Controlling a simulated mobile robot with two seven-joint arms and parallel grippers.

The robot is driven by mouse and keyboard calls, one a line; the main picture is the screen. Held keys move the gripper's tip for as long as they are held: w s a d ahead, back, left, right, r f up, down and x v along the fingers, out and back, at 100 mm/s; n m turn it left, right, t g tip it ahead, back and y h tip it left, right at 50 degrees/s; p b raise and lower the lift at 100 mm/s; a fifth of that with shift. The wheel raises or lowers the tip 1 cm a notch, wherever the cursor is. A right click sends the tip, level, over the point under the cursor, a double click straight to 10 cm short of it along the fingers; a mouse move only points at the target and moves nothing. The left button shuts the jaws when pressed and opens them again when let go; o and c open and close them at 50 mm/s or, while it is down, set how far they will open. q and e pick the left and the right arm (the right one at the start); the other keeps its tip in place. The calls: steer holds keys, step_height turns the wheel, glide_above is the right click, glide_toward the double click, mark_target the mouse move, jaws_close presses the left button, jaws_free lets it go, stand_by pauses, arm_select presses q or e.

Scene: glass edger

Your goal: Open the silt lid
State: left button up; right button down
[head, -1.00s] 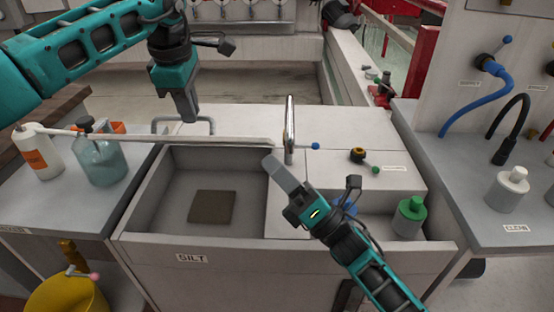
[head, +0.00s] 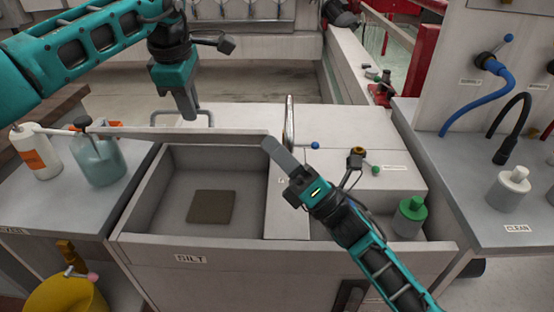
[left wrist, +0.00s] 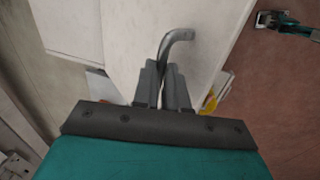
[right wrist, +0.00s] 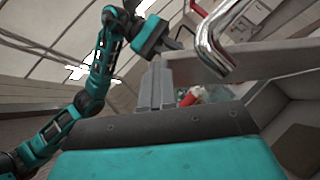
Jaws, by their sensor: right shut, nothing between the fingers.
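The silt lid (head: 180,134) stands raised at the back of the open silt bin (head: 127,222), seen nearly edge-on in the head view. Its metal handle (head: 209,121) shows just beyond the lid's upper edge. My left gripper (head: 190,117) is at this handle; in the left wrist view the handle bar (left wrist: 178,38) runs in between the close-set fingers (left wrist: 163,88). My right gripper (head: 268,143) is shut and empty, its tips at the lid's right end; whether they touch cannot be told. The right wrist view shows its closed fingers (right wrist: 157,85) below a chrome handle (right wrist: 208,45).
A brown square (head: 211,207) lies on the bin floor. An upright chrome handle (head: 289,122) stands right of the lid. A bottle with a green cap (head: 410,217) is at the right. Pump bottles (head: 100,165) stand close to the lid's left end.

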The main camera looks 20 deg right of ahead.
arm_select(q)
steer(key=shift+o, duration=1.4)
steer(key=shift+w+f, duration=0.1)
steer(key=shift+f, duration=0.6)
steer(key=shift+o, duration=1)
steer(key=shift+r, duration=0.1)
arm_select(e)
steer(key=shift+w+d+f+h, duration=0.1)
steer(key=shift+w+d+h, duration=0.1)
steer(key=shift+w+h, duration=0.15)
arm_select(q)
steer(key=shift+d, duration=0.1)
steer(key=shift+r, duration=0.2)
